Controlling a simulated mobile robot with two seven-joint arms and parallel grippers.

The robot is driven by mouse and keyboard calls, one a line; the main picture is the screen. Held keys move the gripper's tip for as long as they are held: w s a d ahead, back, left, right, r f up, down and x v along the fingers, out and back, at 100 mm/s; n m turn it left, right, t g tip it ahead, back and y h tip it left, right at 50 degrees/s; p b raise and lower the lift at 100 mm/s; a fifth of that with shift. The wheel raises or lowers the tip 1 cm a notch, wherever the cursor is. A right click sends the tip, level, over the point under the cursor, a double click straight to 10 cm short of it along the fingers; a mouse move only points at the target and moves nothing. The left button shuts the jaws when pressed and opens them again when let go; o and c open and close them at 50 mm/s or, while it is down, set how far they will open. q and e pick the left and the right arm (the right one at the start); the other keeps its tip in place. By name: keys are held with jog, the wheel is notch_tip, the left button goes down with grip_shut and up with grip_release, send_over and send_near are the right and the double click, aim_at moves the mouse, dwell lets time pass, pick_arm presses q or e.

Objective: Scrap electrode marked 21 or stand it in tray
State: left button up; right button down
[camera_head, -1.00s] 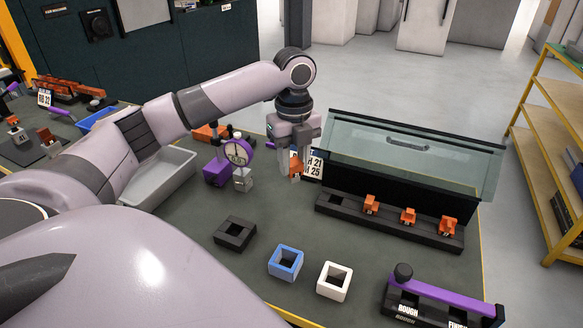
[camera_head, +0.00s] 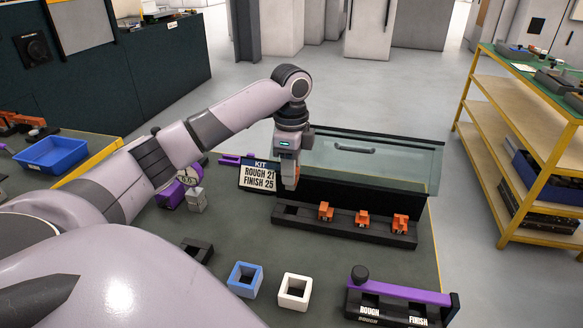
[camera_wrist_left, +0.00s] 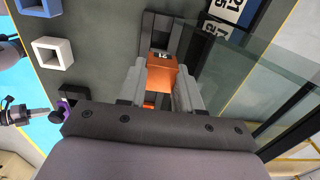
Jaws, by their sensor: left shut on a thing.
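My left gripper (camera_head: 290,187) hangs over the left end of the black slotted tray (camera_head: 385,236), beside the glass cover. It is shut on an orange electrode, which the left wrist view shows between the fingers (camera_wrist_left: 161,74). Its small mark seems to hold a 1 and a 2, but is hard to read. In the head view the fingers mostly hide this electrode. Three orange electrodes, left (camera_head: 326,211), middle (camera_head: 362,217) and right (camera_head: 400,223), stand in the tray. The leftmost slot looks empty. A sign (camera_head: 258,177) reads KIT, ROUGH 21, FINISH 25. My right gripper is not in view.
The glass cover (camera_head: 375,165) stands tilted behind the tray. A blue square holder (camera_head: 244,280), a white one (camera_head: 307,293) and a black one (camera_head: 196,250) sit in front. A purple-barred ROUGH/FINISH fixture (camera_head: 425,292) is front right. A blue bin (camera_head: 52,155) is at left.

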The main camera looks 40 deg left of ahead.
aim_at(291, 188)
pick_arm(q)
jog(key=shift+f, duration=0.1)
jog(key=shift+f+b, duration=0.45)
jog(key=shift+f, duration=2.35)
jog(key=shift+f, duration=1.5)
jog(key=o, duration=1.1)
jog(key=shift+o, duration=0.2)
notch_tip(291, 188, up, 7)
jog(key=shift+r, duration=0.1)
